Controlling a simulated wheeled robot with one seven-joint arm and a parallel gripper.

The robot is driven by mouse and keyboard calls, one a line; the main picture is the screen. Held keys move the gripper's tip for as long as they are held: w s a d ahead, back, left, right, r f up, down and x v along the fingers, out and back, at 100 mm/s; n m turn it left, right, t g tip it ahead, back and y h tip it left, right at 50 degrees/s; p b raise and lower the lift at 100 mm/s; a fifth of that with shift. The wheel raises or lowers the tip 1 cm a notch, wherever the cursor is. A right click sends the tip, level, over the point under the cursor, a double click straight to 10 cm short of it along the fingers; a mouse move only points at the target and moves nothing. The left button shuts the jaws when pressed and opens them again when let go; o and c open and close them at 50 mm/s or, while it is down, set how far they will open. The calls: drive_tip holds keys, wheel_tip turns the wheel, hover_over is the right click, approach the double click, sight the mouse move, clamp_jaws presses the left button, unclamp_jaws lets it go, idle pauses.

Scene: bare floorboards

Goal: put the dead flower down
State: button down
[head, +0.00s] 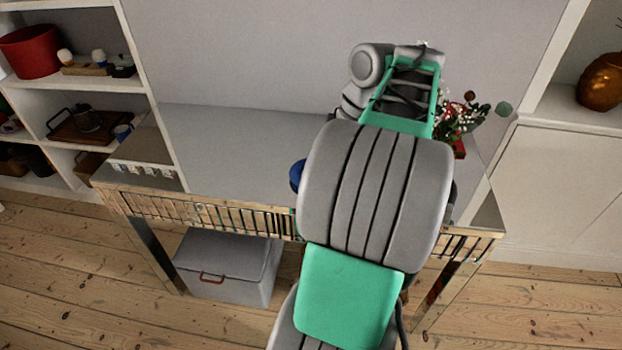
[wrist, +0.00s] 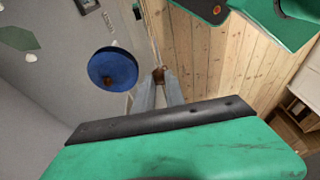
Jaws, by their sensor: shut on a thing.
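My gripper (wrist: 159,86) shows in the wrist view, its two grey fingers closed on a small brown thing (wrist: 158,74) at their tips, which looks like the dead flower. Left of the fingertips, apart from them, is a round blue dish (wrist: 122,66) with a small brown piece (wrist: 105,81) on it. In the head view a blue edge of the dish (head: 296,176) shows left of my arm, on the table (head: 230,150). A bunch of flowers (head: 462,118) with white blooms and green leaves stands at the table's right. My arm hides my gripper in the head view.
A grey lidded box (head: 228,268) stands on the floor below. Shelves (head: 80,82) stand at the left and a white cabinet (head: 555,185) at the right.

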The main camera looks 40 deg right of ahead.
drive_tip(key=w+d+f, duration=0.1)
drive_tip(key=w+f, duration=0.1)
drive_tip(key=w, duration=0.1)
drive_tip(key=w+d+f, duration=0.1)
drive_tip(key=w+f, duration=0.2)
drive_tip(key=w, duration=0.1)
drive_tip(key=w+d+f+b, duration=0.1)
drive_tip(key=w+f, duration=0.2)
drive_tip(key=w, duration=0.1)
drive_tip(key=shift+d+f, duration=0.1)
drive_tip(key=shift+d, duration=0.25)
drive_tip(key=shift+w+d+f, duration=0.1)
drive_tip(key=shift+w+f, duration=0.15)
drive_tip(key=f, duration=0.2)
drive_tip(key=f+b, duration=0.1)
drive_tip(key=shift+w+d+f, duration=0.1)
drive_tip(key=shift+w+f, duration=0.2)
drive_tip(key=shift+f, duration=0.1)
drive_tip(key=c, duration=1.6)
unclamp_jaws()
drive_tip(key=shift+c, duration=0.2)
drive_tip(key=shift+r, duration=0.2)
